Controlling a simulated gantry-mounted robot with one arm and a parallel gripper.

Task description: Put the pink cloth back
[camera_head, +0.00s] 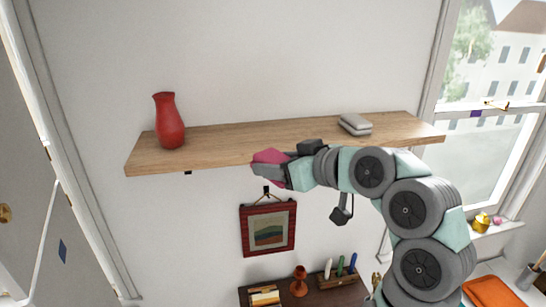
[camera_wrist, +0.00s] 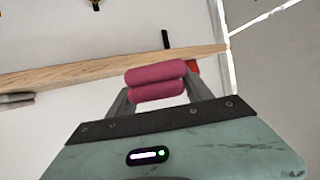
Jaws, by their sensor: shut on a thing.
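The folded pink cloth (camera_head: 270,156) is between the fingers of my gripper (camera_head: 268,168). In the wrist view the cloth (camera_wrist: 155,82) shows as two stacked rounded folds, with a finger on each side. In the head view it overlaps the front edge of the wooden shelf (camera_head: 250,138), around the middle of the shelf's length. I cannot tell the exact gap between cloth and shelf. The shelf also crosses the wrist view (camera_wrist: 70,75), behind the cloth.
A red vase (camera_head: 169,122) stands at the shelf's left end. A folded grey cloth (camera_head: 355,124) lies near its right end. The shelf between them looks bare. A framed picture (camera_head: 267,228) hangs below. A dark cabinet (camera_head: 335,294) holds small items lower down.

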